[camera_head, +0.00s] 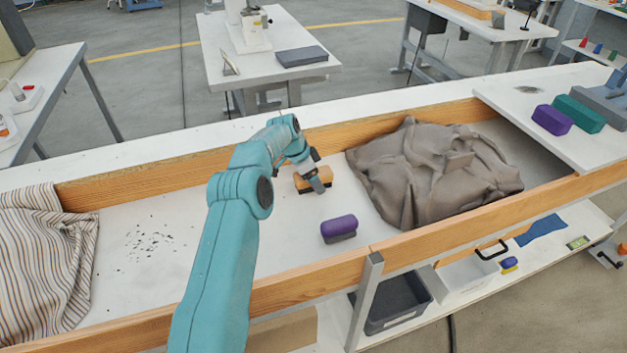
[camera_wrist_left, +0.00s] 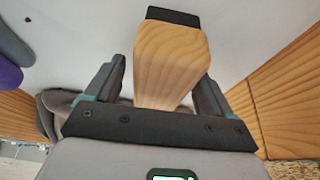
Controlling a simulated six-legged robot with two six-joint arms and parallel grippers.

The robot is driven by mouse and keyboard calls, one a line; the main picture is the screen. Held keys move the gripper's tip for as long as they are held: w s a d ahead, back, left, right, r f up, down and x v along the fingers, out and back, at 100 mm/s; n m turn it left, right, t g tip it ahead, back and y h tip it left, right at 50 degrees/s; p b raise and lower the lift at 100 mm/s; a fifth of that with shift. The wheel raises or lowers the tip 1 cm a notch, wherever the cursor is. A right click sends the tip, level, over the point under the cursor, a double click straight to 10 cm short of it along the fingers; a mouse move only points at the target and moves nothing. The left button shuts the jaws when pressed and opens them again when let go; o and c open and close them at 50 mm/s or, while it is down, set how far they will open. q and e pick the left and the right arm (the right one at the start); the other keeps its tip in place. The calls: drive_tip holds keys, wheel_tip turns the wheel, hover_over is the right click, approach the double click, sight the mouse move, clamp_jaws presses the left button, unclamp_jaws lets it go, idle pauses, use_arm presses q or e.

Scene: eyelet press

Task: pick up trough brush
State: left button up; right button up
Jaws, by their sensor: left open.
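The trough brush (camera_head: 327,174), a wooden block with a dark bristle side, lies in the trough near its back wall. In the left wrist view its wooden body (camera_wrist_left: 172,50) stretches between the two fingers, with a black strip at its far end. My left gripper (camera_head: 317,184) is down at the brush, partly covering it in the head view. Its dark fingers (camera_wrist_left: 163,80) are open, one on each side of the wood. My right gripper is not in view.
A purple block with a grey underside (camera_head: 339,226) lies in the trough closer to the front wall (camera_head: 320,277). A crumpled grey-brown cloth (camera_head: 430,175) fills the right part. Striped cloth (camera_head: 40,260) lies at left, near dark specks (camera_head: 150,243). The trough's back wall (camera_head: 150,181) is close behind the brush.

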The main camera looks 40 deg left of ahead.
use_arm(q)
drive_tip(key=shift+f, duration=0.1)
drive_tip(key=shift+c, duration=0.3)
drive_tip(key=c, duration=1)
drive_tip(key=shift+c, duration=0.2)
drive_tip(key=shift+r+p, duration=0.35)
drive_tip(key=shift+p, duration=0.05)
wheel_tip(320, 180, up, 10)
drive_tip(key=shift+r+p, duration=0.25)
drive_tip(key=shift+p, duration=0.6)
wheel_tip(320, 180, up, 9)
drive_tip(key=p, duration=0.7)
drive_tip(key=shift+r, duration=0.15)
